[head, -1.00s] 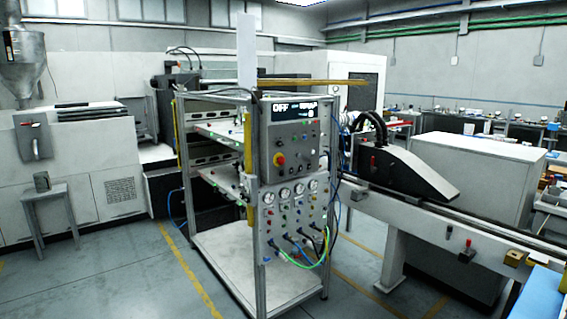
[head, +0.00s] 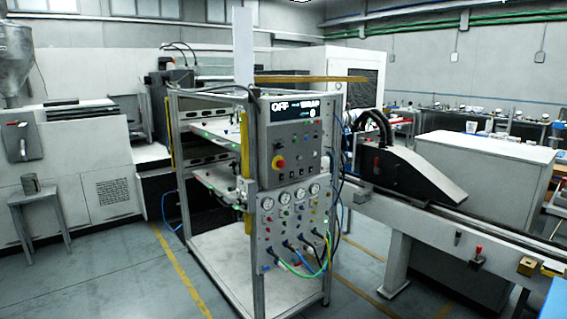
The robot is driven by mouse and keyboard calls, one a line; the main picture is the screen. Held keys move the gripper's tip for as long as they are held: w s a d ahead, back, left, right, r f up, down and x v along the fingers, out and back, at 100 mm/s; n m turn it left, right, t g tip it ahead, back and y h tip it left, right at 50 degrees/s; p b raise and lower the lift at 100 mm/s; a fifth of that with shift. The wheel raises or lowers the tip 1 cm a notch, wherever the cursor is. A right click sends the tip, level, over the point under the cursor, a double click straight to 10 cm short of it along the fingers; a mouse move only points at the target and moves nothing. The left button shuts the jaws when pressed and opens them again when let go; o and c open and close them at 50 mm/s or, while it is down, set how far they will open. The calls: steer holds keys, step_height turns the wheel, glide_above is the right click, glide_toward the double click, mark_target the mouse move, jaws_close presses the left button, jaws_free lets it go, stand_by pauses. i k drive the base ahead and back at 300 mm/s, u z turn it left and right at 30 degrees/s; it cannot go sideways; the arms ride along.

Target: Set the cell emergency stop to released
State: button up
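A red mushroom-shaped stop button (head: 278,162) with a yellow surround sits at the left of a grey control panel (head: 291,140). The panel is on the front of an aluminium-framed rack, and its display (head: 294,107) reads OFF at the left. Whether the red button is pressed in or out is too small to tell. My gripper is not in view.
Below the panel is a plate with gauges and looped hoses (head: 300,262). A conveyor with a black sloped cover (head: 415,174) stands to the right. A stool (head: 37,200) with a cup stands at the left. The floor (head: 110,270) at front left is clear.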

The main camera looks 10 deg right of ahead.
mark_target(281, 164)
steer(key=u, duration=0.05)
steer(key=i, duration=1.65)
steer(key=u, duration=0.7)
steer(key=i, duration=0.5)
steer(key=u, duration=0.25)
